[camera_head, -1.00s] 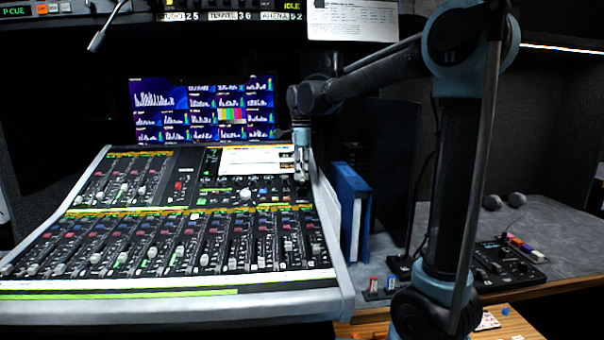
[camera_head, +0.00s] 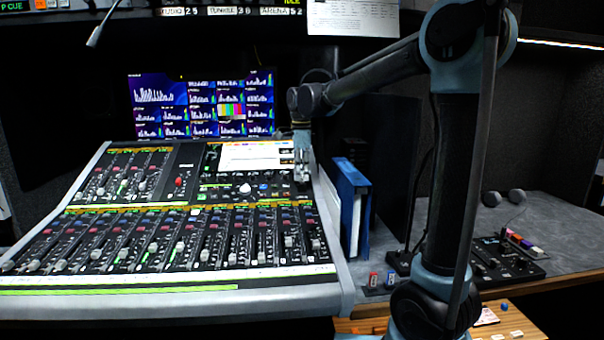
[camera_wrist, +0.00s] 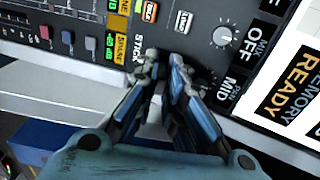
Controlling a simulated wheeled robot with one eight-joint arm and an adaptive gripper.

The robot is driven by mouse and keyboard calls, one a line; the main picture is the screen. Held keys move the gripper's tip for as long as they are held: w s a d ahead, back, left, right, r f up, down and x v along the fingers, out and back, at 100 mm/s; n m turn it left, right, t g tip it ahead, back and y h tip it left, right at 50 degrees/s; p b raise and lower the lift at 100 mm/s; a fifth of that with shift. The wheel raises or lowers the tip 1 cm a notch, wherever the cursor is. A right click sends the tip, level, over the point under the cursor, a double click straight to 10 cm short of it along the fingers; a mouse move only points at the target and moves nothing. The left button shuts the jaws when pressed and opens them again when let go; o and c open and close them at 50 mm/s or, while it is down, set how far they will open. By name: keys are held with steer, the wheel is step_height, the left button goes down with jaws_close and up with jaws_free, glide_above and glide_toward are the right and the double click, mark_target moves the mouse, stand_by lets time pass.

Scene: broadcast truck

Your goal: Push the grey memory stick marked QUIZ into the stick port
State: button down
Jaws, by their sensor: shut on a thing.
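My gripper (camera_head: 302,176) points down at the upper right part of the mixing console (camera_head: 346,290). In the wrist view its fingers (camera_wrist: 163,72) are shut on a narrow light grey piece, the grey memory stick (camera_wrist: 155,112), mostly hidden between them. Its QUIZ marking cannot be read. The fingertips are at the console panel, just beside the printed word STICK (camera_wrist: 138,48). The stick port itself is hidden behind the fingertips, so I cannot tell how deep the stick sits. A console screen (camera_wrist: 290,88) at the right of the wrist view reads MEMORY READY.
A red stick (camera_head: 373,279) and a blue stick (camera_head: 391,279) stand in a small holder right of the console. Blue binders (camera_head: 348,200) stand close to the console's right edge. Knobs (camera_wrist: 222,37) and lit buttons surround the fingertips. A small control box (camera_head: 508,262) lies farther right.

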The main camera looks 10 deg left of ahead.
steer(key=shift+f, duration=0.2)
steer(key=c, duration=1.6)
jaws_free()
steer(key=shift+r, duration=0.1)
step_height(320, 180, up, 12)
